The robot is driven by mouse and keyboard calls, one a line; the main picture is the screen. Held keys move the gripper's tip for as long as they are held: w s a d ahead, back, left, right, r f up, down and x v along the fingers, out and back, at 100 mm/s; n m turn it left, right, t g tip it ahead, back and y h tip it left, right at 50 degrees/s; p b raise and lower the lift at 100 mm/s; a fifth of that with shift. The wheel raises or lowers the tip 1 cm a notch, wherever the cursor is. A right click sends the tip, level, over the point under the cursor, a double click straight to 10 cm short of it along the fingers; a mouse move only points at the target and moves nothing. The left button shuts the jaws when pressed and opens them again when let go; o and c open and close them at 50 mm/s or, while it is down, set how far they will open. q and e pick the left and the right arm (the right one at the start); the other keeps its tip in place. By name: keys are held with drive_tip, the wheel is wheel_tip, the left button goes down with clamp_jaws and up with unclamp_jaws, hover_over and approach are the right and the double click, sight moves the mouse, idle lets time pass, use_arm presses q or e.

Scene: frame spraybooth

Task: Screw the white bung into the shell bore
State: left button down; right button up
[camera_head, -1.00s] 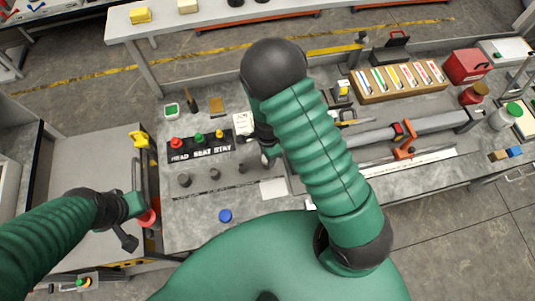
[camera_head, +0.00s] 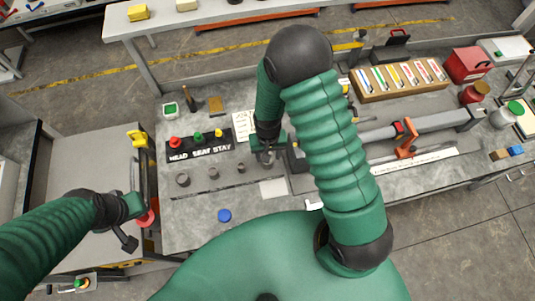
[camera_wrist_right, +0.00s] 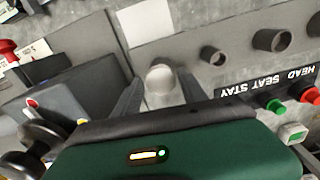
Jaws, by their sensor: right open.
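The right wrist view shows a pale, round-topped piece (camera_wrist_right: 160,78) that looks like the white bung. It stands between the two dark fingers of my right gripper (camera_wrist_right: 161,92). The fingers are apart, with a gap on the right side. In the head view my right gripper (camera_head: 266,157) is low over the bench, right of the lettered panel; my own arm partly covers this area. My left gripper (camera_head: 130,207) is at the far left near a dark handle, and its jaws are unclear. I cannot pick out the shell bore for certain.
Several dark round posts (camera_head: 182,180) stand in a row on a grey strip, below the HEAD SEAT STAY panel (camera_head: 200,149). A dark grey box (camera_wrist_right: 70,80) is close beside my right fingers. A blue cap (camera_head: 224,215) lies on the clear front of the bench.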

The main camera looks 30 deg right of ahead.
drive_tip(key=n, duration=0.6)
drive_tip(key=shift+r+p, duration=0.1)
drive_tip(key=shift+p, duration=0.2)
drive_tip(key=n, duration=0.3)
drive_tip(key=shift+d+p, duration=0.1)
drive_tip(key=shift+p, duration=0.25)
drive_tip(key=n, duration=0.2)
drive_tip(key=shift+n+p, duration=0.35)
drive_tip(key=shift+n, duration=0.65)
drive_tip(key=shift+w, duration=0.1)
drive_tip(key=c, duration=1)
drive_tip(key=shift+m, duration=0.4)
clamp_jaws()
drive_tip(key=m, duration=0.3)
drive_tip(key=shift+m, duration=0.4)
drive_tip(key=m, duration=0.4)
drive_tip(key=shift+m, duration=0.3)
